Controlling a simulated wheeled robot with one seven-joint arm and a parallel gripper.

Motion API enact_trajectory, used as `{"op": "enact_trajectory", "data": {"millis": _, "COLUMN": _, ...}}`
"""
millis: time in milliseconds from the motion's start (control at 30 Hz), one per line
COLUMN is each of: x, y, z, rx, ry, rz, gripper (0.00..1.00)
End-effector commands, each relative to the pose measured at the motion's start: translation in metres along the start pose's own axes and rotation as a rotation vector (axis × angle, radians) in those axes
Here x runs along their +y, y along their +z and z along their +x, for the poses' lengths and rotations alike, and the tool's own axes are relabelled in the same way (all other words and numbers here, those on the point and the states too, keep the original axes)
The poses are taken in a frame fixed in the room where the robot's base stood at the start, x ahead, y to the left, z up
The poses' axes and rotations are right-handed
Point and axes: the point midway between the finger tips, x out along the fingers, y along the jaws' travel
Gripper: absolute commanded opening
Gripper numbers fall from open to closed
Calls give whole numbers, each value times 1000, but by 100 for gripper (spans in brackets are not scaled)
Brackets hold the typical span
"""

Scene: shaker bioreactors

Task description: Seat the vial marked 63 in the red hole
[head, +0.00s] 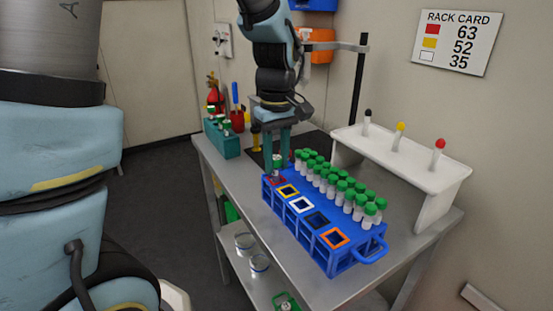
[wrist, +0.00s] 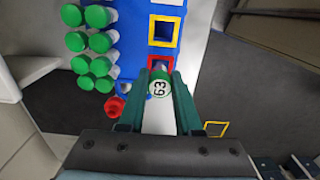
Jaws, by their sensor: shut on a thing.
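The vial marked 63 (wrist: 160,87) has a green cap with its number facing the wrist camera. My gripper (wrist: 160,80) is shut on it.
Yellow (head: 288,191), white (head: 301,204), dark blue and orange (head: 335,238) holes continue along the rack. Several green-capped vials (head: 342,191) stand beside them. A white stand (head: 403,155) is behind. The rack card (head: 457,42) pairs red with 63. A teal rack (head: 222,140) stands left.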

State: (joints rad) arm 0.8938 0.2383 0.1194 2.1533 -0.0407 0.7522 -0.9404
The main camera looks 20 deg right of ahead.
Motion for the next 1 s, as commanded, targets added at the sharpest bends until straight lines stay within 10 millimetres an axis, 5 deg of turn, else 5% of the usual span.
{"op": "enact_trajectory", "data": {"millis": 833, "x": 0, "y": 0, "z": 11, "rx": 0, "ry": -1, "rz": 0, "gripper": 0}}
{"op": "enact_trajectory", "data": {"millis": 867, "x": 0, "y": 0, "z": 11, "rx": 0, "ry": -1, "rz": 0, "gripper": 34}}
{"op": "enact_trajectory", "data": {"millis": 1000, "x": 0, "y": 0, "z": 11, "rx": 0, "ry": 0, "rz": 0, "gripper": 50}}
